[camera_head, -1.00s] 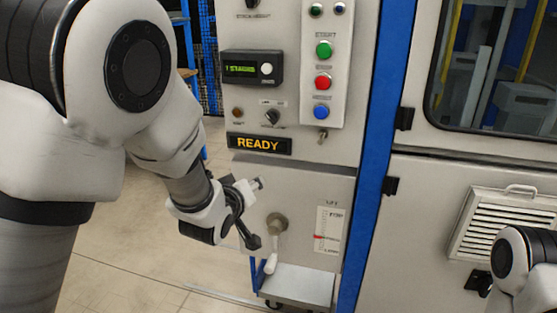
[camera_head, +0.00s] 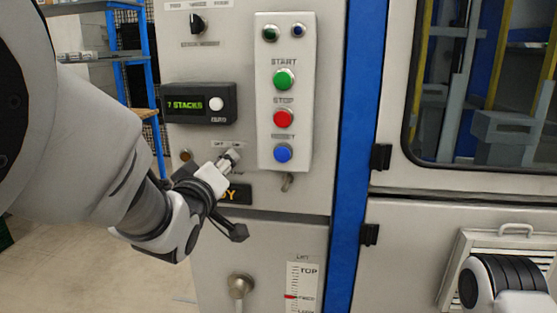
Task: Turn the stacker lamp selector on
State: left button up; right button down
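The stacker lamp selector sits in the lower row of the grey control panel (camera_head: 190,60), under a small label and right of an amber button (camera_head: 185,155). My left gripper (camera_head: 236,195) is in front of this spot, so the selector is mostly or wholly hidden and its setting cannot be read. The gripper's fingers look spread apart. The upper, silver fingertip is at the selector's place; contact cannot be told. My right gripper is out of view; only part of my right arm shows at lower right.
Right of the selector is a raised box (camera_head: 288,50) with START, STOP and RESET buttons, and a small key switch (camera_head: 287,182) below it. A counter display (camera_head: 190,104) is above. A round-based lever (camera_head: 240,285) and lift scale (camera_head: 303,288) are below.

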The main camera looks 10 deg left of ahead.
pick_arm(q)
jog(key=shift+s+r, duration=0.15)
jog(key=shift+s, duration=0.1)
jog(key=shift+c, duration=0.3)
grip_shut()
jog(key=shift+m, duration=0.4)
jog(key=shift+d+r+m+b, duration=0.1)
jog(key=shift+m+b, duration=1.1)
jog(key=shift+m, duration=6.2)
